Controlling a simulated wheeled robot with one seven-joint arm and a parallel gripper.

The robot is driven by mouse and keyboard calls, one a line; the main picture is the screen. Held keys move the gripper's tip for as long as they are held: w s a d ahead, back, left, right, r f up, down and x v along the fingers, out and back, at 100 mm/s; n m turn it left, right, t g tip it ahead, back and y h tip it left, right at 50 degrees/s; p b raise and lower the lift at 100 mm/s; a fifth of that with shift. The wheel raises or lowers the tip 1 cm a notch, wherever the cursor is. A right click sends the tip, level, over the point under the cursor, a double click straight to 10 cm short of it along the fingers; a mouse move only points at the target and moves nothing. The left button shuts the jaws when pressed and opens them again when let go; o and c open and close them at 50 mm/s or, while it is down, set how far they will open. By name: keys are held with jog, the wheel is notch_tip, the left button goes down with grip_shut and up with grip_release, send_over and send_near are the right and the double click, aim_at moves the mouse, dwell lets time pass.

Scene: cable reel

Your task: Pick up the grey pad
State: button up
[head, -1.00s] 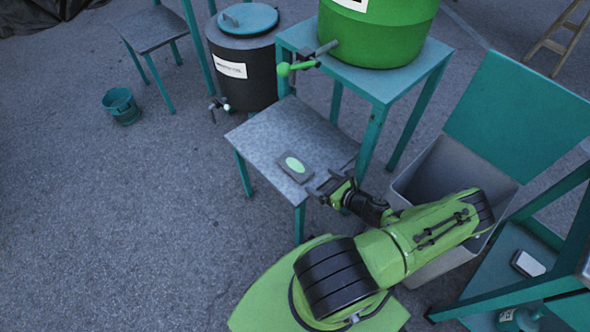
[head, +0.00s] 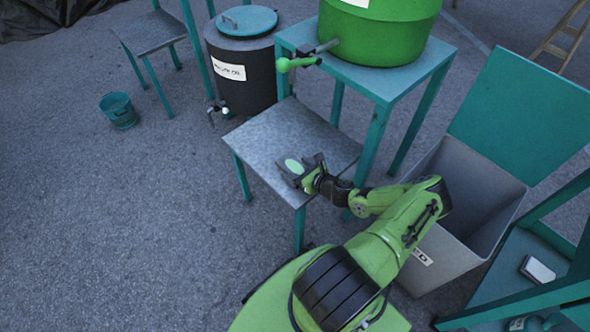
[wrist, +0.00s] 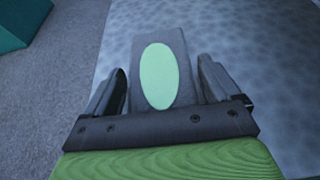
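The grey pad (wrist: 155,38) is a flat block with a pale green oval on top. It lies on the small grey-topped table (head: 262,135), near its front right part. In the head view the pad's green oval (head: 294,166) shows, with the rest partly hidden by my gripper (head: 301,167). In the wrist view my gripper (wrist: 162,66) is open, with one finger on each side of the pad. Narrow gaps seem to show between the fingers and the pad. The pad's near end is hidden behind the gripper's body.
A taller teal table (head: 410,75) with a green drum (head: 375,35) stands behind. A dark barrel (head: 243,90) with a tap is behind left. A grey bin (head: 440,225) stands open at the right. A teal bucket (head: 119,110) sits on the ground at left.

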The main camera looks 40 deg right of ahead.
aim_at(298, 170)
jog(key=c, duration=0.8)
notch_tip(298, 170, up, 10)
jog(key=p, duration=0.4)
jog(key=shift+p, duration=0.35)
jog(key=shift+c, duration=0.2)
jog(key=shift+r, duration=0.1)
